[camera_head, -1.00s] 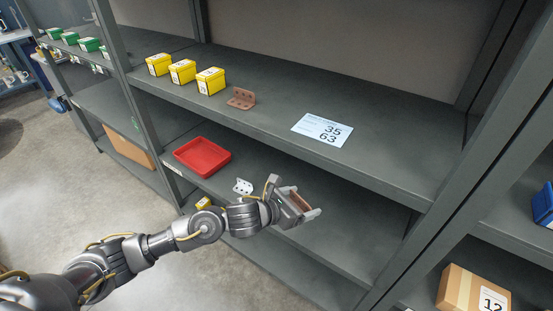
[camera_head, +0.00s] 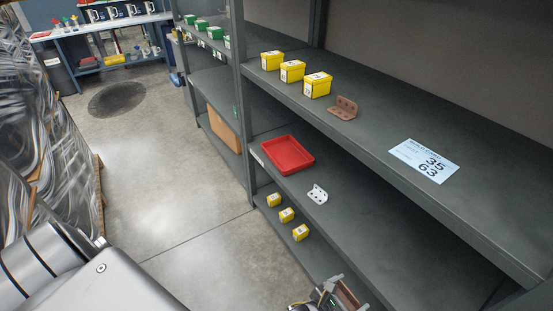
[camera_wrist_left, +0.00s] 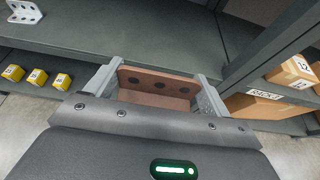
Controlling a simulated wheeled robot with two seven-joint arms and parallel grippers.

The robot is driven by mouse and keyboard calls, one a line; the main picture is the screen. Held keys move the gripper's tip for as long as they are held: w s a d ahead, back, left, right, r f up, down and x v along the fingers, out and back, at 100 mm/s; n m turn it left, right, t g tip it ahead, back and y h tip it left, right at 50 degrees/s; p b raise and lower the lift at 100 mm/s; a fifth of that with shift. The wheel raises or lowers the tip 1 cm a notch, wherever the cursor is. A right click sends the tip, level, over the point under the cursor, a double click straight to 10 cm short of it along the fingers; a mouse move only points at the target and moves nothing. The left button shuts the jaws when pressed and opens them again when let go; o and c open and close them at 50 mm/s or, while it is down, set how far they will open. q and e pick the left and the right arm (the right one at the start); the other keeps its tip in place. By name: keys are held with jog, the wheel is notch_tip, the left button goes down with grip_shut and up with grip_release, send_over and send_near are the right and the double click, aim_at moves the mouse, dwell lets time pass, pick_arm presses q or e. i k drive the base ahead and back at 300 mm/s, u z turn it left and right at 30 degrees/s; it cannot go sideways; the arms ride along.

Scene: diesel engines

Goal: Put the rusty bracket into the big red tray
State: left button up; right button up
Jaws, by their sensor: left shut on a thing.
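My left gripper (camera_head: 341,297) is at the bottom edge of the head view, partly cut off, in front of the shelving. It is shut on a rusty bracket (camera_head: 348,295), a brown angle piece with holes. In the left wrist view the bracket (camera_wrist_left: 155,86) sits between the two fingers of the gripper (camera_wrist_left: 156,90). The red tray (camera_head: 287,155) lies empty on the shelf below the top one, up and left of the gripper. A second rusty bracket (camera_head: 343,108) stands on the upper shelf. My right gripper is not in view.
A white bracket (camera_head: 317,194) lies right of the tray; it also shows in the wrist view (camera_wrist_left: 24,11). Several yellow boxes (camera_head: 291,71) stand on the upper shelf, others (camera_head: 287,215) on the lowest. A number card (camera_head: 424,160) lies on the upper shelf (camera_head: 400,115). Wrapped goods (camera_head: 40,130) stand left.

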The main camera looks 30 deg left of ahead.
aim_at(286, 150)
jog(key=u, duration=1.8)
jog(key=i, duration=2.2)
jog(key=z, duration=1.95)
jog(key=i, duration=0.5)
jog(key=u, duration=0.05)
